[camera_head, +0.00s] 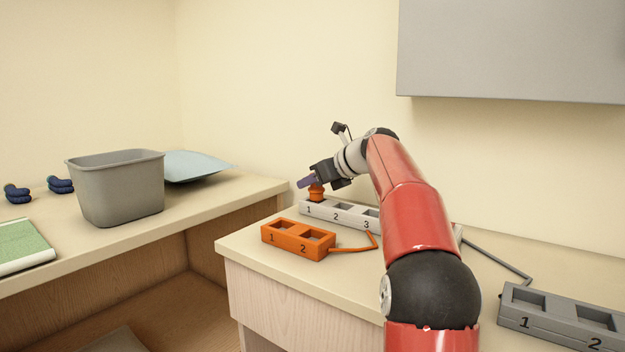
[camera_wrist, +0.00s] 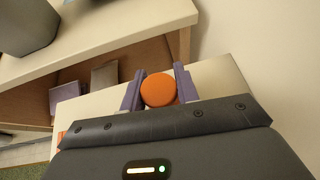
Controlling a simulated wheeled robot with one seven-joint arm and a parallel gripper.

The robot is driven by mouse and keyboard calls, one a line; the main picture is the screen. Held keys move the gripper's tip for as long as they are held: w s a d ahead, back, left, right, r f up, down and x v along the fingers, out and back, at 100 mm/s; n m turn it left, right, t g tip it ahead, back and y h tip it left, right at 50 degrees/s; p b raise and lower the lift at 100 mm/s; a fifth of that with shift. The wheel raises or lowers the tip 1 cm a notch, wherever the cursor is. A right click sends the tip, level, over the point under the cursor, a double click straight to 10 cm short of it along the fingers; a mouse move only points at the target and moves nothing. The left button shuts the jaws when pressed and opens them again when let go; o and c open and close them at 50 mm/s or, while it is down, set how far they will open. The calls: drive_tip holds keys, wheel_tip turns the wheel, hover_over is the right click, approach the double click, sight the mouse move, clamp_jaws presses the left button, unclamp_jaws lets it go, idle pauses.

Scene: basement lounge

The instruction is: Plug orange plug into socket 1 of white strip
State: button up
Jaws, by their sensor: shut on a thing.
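The orange plug (camera_head: 316,191) is between my gripper's fingers, over socket 1 at the left end of the white strip (camera_head: 333,221). Its lower end meets the area of socket 1, but I cannot tell how deep it sits. In the wrist view the round orange top of the plug (camera_wrist: 158,89) shows between the two purple fingers. My gripper (camera_head: 307,182) is shut on the plug. The white strip has sockets numbered 1, 2 and 3; sockets 2 and 3 look empty, and my arm hides its right end.
An orange strip (camera_head: 298,240) with two empty sockets lies in front of the white strip, its cable at the right. A grey strip (camera_head: 565,318) lies at the lower right. A grey bin (camera_head: 118,188) stands on the left counter. A grey cabinet (camera_head: 512,50) hangs above right.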

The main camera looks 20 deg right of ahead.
drive_tip(key=shift+f+b, duration=0.3)
drive_tip(key=shift+f, duration=0.45)
drive_tip(key=o, duration=1.2)
drive_tip(key=v, duration=0.7)
drive_tip(key=shift+s+d+r, duration=0.15)
drive_tip(key=shift+s, duration=0.2)
